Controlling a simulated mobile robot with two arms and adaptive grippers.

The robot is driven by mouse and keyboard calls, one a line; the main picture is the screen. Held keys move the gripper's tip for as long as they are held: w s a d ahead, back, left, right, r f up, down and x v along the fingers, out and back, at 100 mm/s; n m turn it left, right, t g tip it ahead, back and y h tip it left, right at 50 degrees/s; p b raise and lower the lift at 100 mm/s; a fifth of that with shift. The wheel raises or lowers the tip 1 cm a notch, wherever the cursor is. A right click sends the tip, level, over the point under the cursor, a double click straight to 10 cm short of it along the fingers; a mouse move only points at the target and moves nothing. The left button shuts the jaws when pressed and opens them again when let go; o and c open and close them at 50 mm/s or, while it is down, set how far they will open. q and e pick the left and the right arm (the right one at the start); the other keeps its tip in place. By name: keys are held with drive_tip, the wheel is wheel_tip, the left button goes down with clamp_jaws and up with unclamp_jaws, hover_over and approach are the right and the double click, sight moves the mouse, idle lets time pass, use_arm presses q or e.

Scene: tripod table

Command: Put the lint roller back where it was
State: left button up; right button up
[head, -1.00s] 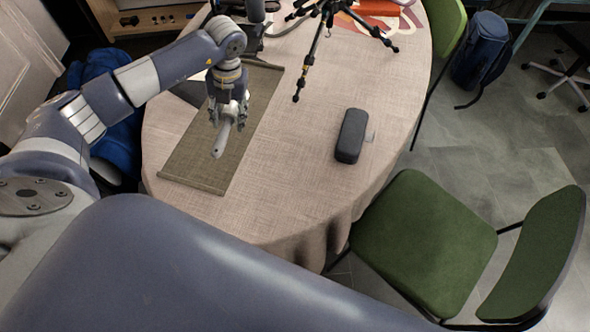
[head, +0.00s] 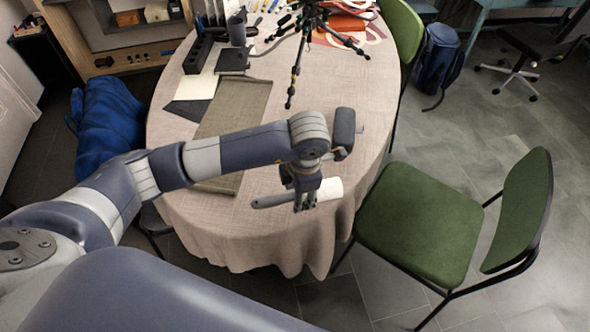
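The lint roller lies level across the picture near the front edge of the table, with its white roll (head: 329,189) to the right and its grey handle (head: 272,201) to the left. My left gripper (head: 305,205) points down and is shut on the lint roller around its middle, where the fingers hide part of it. I cannot tell whether the roller touches the tablecloth or is just above it. My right gripper is not in view.
The green mat (head: 238,97) lies on the round table (head: 182,137), partly under my arm. A tripod (head: 297,62) stands at the back. A green chair (head: 418,222) is at the right.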

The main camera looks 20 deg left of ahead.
use_arm(q)
drive_tip(key=w+a+b, duration=0.1)
drive_tip(key=w+a, duration=0.1)
drive_tip(key=w, duration=0.1)
drive_tip(key=w+a+f+b, duration=0.1)
drive_tip(key=w+a, duration=0.1)
drive_tip(key=w, duration=0.1)
drive_tip(key=w+a+b, duration=0.1)
drive_tip(key=w+a, duration=0.1)
drive_tip(key=w, duration=0.2)
drive_tip(key=shift+a+f, duration=0.2)
drive_tip(key=shift+a, duration=0.05)
drive_tip(key=shift+f+b, duration=1.2)
drive_tip(key=shift+f, duration=0.45)
drive_tip(key=shift+f, duration=0.2)
drive_tip(key=o, duration=1)
drive_tip(key=shift+o, duration=0.2)
drive_tip(key=shift+r, duration=0.15)
wheel_tip(320, 180, up, 12)
drive_tip(key=s+d+p, duration=0.1)
drive_tip(key=p, duration=0.7)
drive_tip(key=shift+s, duration=0.2)
